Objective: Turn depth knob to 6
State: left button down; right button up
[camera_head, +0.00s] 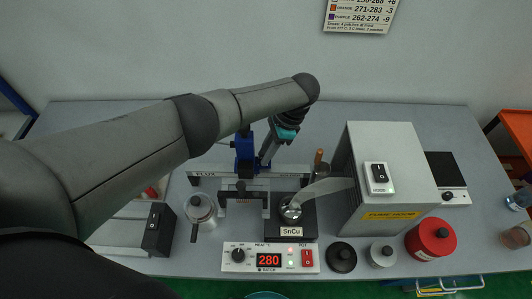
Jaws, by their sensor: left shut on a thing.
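My left arm reaches in from the left and across the bench. Its gripper (266,154) points down at the right side of a blue upright stage (245,152) behind the FLUX station. The gripper is shut on a small part there, which I take to be the depth knob; the fingers hide it, so its setting cannot be read. My right gripper is not in view.
In front are a solder pot marked SnCu (291,232) and a heater panel (268,271) reading 280. A kettle-like metal pot (200,207) stands left.

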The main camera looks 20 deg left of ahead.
pick_arm(q)
jog(key=shift+n+g+h+b, duration=0.3)
jog(key=shift+n+g+h, duration=0.2)
jog(key=shift+n, duration=1.3)
jog(key=shift+w, duration=0.1)
jog(key=c, duration=0.8)
grip_release()
jog(key=shift+o, duration=0.2)
jog(key=shift+a, duration=0.1)
